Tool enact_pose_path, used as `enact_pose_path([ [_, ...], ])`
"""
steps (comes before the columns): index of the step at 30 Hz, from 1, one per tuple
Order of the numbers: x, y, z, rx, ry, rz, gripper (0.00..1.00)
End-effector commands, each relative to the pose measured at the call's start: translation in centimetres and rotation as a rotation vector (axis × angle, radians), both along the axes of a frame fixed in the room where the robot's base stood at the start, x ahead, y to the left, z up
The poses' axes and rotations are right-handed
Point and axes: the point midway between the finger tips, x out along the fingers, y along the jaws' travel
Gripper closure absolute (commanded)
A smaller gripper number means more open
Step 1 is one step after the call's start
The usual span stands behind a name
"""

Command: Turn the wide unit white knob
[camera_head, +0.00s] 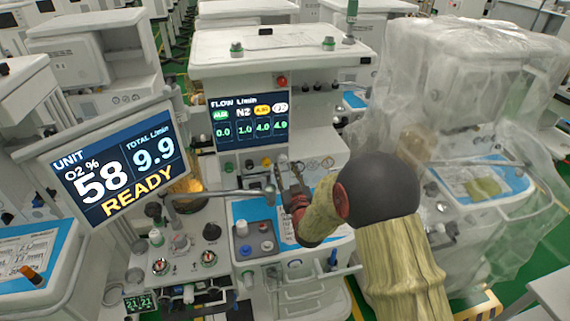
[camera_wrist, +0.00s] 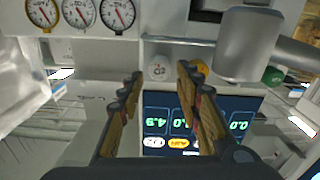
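The wide unit (camera_head: 270,47) stands in the middle of the head view with a dark flow display (camera_head: 249,121). A row of small knobs sits below that display. Contact with the knob cannot be told.
A tilted monitor (camera_head: 118,165) reading READY stands at the left. A metal arm (camera_head: 222,193) crosses below the knobs, and a grey cylinder (camera_wrist: 246,45) shows near the gripper in the wrist view. A plastic-covered cart (camera_head: 470,100) stands close at the right. A blue-edged worktop (camera_head: 250,209) lies below.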

Motion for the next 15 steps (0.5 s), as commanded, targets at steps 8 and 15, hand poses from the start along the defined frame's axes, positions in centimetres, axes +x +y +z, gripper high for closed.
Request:
enact_pose_path([
  [8, 3.5, 1.0, -0.1, 0.000, 0.001, 0.000, 0.65],
  [15, 4.2, 1.2, 0.0, 0.000, 0.001, 0.000, 0.65],
])
